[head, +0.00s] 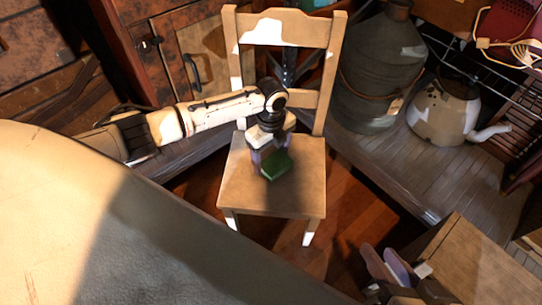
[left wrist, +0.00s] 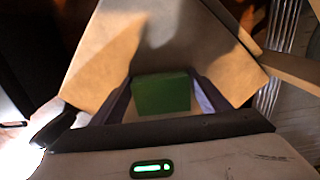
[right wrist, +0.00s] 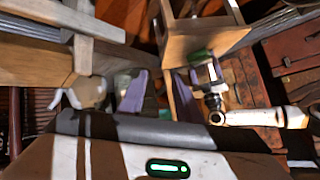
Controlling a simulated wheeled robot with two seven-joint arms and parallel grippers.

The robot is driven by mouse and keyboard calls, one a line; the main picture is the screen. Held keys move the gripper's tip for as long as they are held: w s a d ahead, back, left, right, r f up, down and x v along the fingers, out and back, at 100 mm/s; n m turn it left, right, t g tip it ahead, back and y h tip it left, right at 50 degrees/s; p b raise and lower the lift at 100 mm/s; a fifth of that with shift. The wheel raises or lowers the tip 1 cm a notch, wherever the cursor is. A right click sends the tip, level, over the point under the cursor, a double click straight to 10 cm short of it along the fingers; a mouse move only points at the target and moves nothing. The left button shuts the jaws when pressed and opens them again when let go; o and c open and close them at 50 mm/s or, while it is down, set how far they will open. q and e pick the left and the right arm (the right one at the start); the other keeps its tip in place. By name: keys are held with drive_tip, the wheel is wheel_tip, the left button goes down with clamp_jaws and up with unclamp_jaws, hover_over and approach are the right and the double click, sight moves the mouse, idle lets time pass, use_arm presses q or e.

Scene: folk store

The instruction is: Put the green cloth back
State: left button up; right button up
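The green cloth (head: 276,165) looks like a small folded green block. It is at my left gripper's fingertips, over the seat of the wooden chair (head: 300,195). In the left wrist view the cloth (left wrist: 162,94) fills the space between the two fingers, which flank it closely. My left gripper (head: 272,160) points down and appears shut on it. I cannot tell whether the cloth touches the seat. My right gripper (right wrist: 158,92) is open and empty, away from the chair; it also shows at the lower right of the head view (head: 388,268).
A large rounded tabletop (head: 60,220) fills the lower left. A wooden cabinet (head: 190,50) stands behind the chair. A grey metal can (head: 380,75) and a white kettle (head: 443,112) stand on the right ledge. A wooden box (head: 480,262) is at the lower right.

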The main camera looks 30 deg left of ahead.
sight(271, 158)
use_arm(q)
drive_tip(key=o, duration=0.4)
drive_tip(key=shift+c, duration=0.2)
drive_tip(key=shift+r, duration=0.1)
wheel_tip(271, 158, up, 2)
drive_tip(key=shift+r+p, duration=0.2)
drive_tip(key=shift+p, duration=0.45)
wheel_tip(271, 158, up, 10)
drive_tip(key=p, duration=0.4)
drive_tip(key=shift+f, duration=0.15)
use_arm(e)
drive_tip(key=shift+s+d+f+g+h, duration=0.3)
drive_tip(key=shift+d+f+h, duration=0.25)
drive_tip(key=shift+d+f, duration=0.2)
drive_tip(key=shift+s+d+f+g+h, duration=0.3)
drive_tip(key=shift+d+f+h, duration=0.25)
drive_tip(key=shift+d+f, duration=0.2)
